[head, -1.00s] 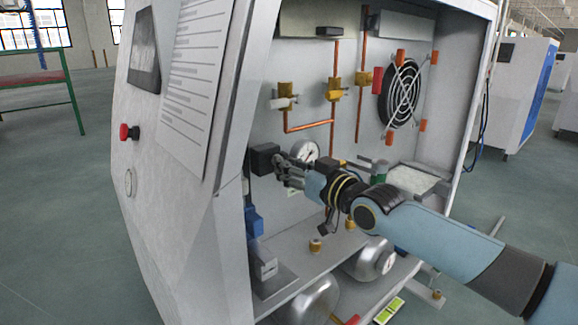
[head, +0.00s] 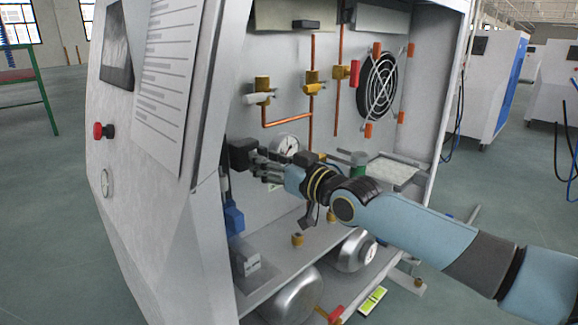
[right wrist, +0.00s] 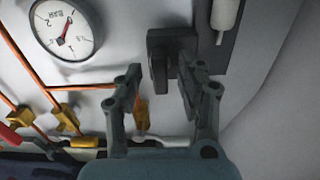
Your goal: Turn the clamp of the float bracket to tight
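A black clamp block with a protruding lever (right wrist: 160,72) sits on a dark grey plate beside a white cylinder (right wrist: 227,14) in the right wrist view. I take this to be the float bracket clamp. In the head view the black block (head: 241,154) is at the left inside the open cabinet. My right gripper (right wrist: 158,82) is open, its fingers apart on either side of the lever. The right finger's tip is close to the block; I cannot tell whether it touches. In the head view my right gripper (head: 262,168) is just right of the block. My left gripper is not in view.
A round pressure gauge (head: 285,145) and copper pipes (head: 312,90) are on the back wall behind my gripper. A fan (head: 379,86) is at the upper right. The cabinet's left side panel (head: 150,190) stands close to the block. Metal tanks (head: 292,296) lie below.

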